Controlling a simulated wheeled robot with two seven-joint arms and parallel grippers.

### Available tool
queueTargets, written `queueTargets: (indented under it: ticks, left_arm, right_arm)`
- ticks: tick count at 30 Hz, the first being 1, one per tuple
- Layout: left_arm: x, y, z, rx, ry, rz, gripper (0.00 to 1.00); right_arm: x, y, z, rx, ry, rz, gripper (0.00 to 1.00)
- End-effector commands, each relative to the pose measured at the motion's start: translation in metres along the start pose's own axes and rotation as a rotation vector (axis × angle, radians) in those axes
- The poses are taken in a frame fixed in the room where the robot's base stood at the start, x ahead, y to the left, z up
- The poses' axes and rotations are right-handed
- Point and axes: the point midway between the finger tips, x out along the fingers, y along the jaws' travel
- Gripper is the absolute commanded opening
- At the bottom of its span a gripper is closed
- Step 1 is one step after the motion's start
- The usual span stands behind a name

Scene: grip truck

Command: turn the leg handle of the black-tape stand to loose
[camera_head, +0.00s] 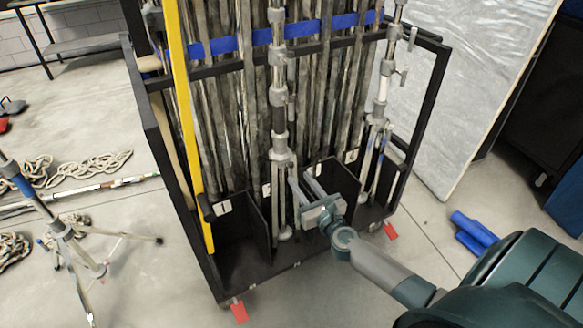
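A silver stand (279,75) with several grey collars stands upright in the middle of the black cart, its legs folded down. A dark band (279,118) shows on its tube, which seems to be the black tape. A lower collar (280,154) sits where the legs begin; I cannot clearly make out the leg handle. My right gripper (299,178) reaches in from the lower right, beside the legs and below that collar. Its two fingers are apart, with nothing clearly between them. Whether a finger touches the stand I cannot tell. My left gripper is not in view.
The black cart (222,272) holds several upright poles behind a blue strap (228,43). A second stand (382,85) is at its right end. A yellow bar (183,110) runs up its left side.

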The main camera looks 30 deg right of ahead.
Motion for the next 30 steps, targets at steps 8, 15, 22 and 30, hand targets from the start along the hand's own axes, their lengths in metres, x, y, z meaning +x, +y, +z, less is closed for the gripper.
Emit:
queueTargets:
  ticks: [8, 15, 22, 30]
  left_arm:
    - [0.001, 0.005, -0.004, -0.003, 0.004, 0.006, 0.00]
    - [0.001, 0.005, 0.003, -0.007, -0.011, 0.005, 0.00]
    - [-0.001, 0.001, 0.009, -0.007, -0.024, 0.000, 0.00]
    - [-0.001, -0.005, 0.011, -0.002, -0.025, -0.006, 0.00]
  right_arm:
    - [0.045, 0.000, 0.001, 0.000, -0.001, -0.001, 0.32]
    - [0.067, 0.000, 0.000, -0.001, 0.000, 0.000, 0.32]
    - [0.072, 0.000, 0.000, -0.001, 0.001, 0.000, 0.32]
    - [0.072, 0.000, 0.000, 0.000, 0.001, 0.000, 0.13]
